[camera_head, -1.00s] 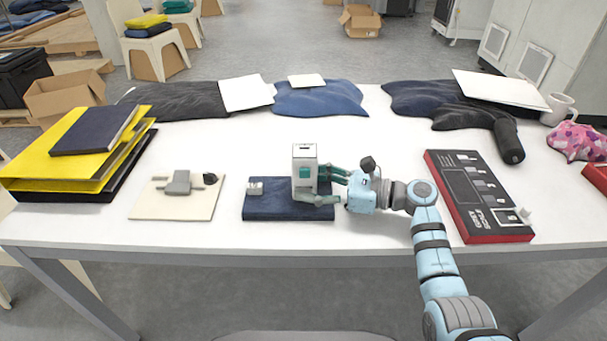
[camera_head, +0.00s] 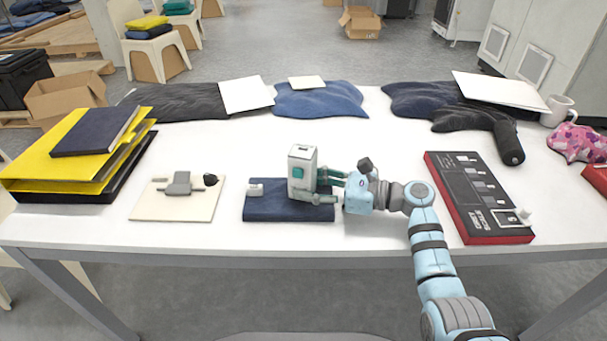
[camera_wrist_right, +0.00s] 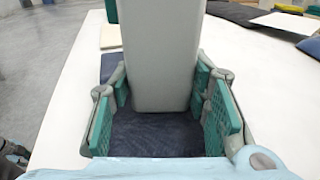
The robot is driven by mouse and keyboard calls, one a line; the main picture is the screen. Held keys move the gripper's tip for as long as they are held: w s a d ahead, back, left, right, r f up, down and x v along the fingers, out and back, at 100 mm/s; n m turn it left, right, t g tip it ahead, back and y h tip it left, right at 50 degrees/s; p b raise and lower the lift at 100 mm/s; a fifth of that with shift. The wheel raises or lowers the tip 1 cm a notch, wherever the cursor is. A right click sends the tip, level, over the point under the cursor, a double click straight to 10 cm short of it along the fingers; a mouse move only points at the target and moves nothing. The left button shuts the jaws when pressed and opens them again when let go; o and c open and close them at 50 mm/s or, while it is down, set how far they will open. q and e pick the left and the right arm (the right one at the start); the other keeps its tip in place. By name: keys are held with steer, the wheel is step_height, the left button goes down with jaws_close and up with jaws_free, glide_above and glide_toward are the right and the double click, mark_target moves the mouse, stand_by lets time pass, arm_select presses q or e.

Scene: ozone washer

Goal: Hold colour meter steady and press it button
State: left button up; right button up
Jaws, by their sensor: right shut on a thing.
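The colour meter (camera_head: 302,173) is a pale grey box with a teal square on its front and a small dark display on top. It stands slightly tilted over the navy cloth pad (camera_head: 275,212). My right gripper (camera_head: 318,185) is shut on it from the right, one finger on the far side and one on the near side. In the right wrist view the meter (camera_wrist_right: 160,55) rises between the green finger pads, with the pad cloth below. Its underside is hidden, so I cannot tell whether it touches the cloth. My left gripper is not in view.
A small pale piece (camera_head: 255,190) lies on the cloth pad's left. A cream board (camera_head: 150,208) with grey parts lies further left, beside yellow and black folders (camera_head: 40,160). A red-edged control panel (camera_head: 465,185) stands right. Bare table (camera_head: 260,130) lies behind.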

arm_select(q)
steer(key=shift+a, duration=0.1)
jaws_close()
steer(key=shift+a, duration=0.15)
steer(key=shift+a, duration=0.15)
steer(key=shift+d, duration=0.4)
